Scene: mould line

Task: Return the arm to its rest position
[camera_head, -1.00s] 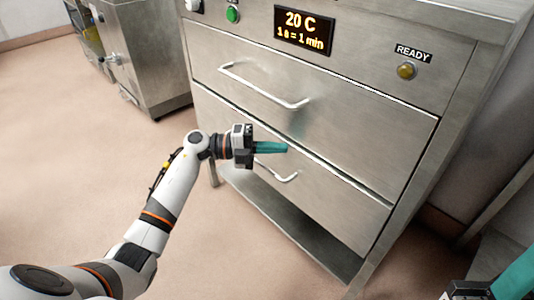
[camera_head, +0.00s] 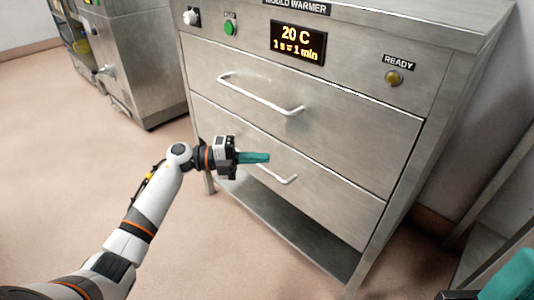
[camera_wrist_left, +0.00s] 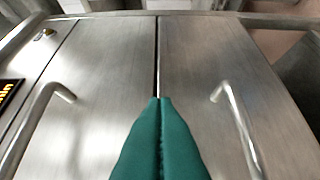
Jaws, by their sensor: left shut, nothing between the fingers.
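My left gripper (camera_head: 268,158) has teal fingers, shut with nothing between them. In the head view it is in front of the lower drawer of the mould warmer (camera_head: 400,120), overlapping that drawer's handle (camera_head: 290,178) in the picture. In the left wrist view the shut fingers (camera_wrist_left: 160,102) point at the seam between the two drawer fronts, with a handle on either side. I see no contact with the handles. Part of my right gripper (camera_head: 515,280) shows as a teal finger at the lower right edge; its other finger is out of sight.
The display (camera_head: 298,42) reads 20 C, beside a green button (camera_head: 230,28) and a READY lamp (camera_head: 393,77). Another steel cabinet (camera_head: 140,60) stands at the left. The floor (camera_head: 70,160) is clear.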

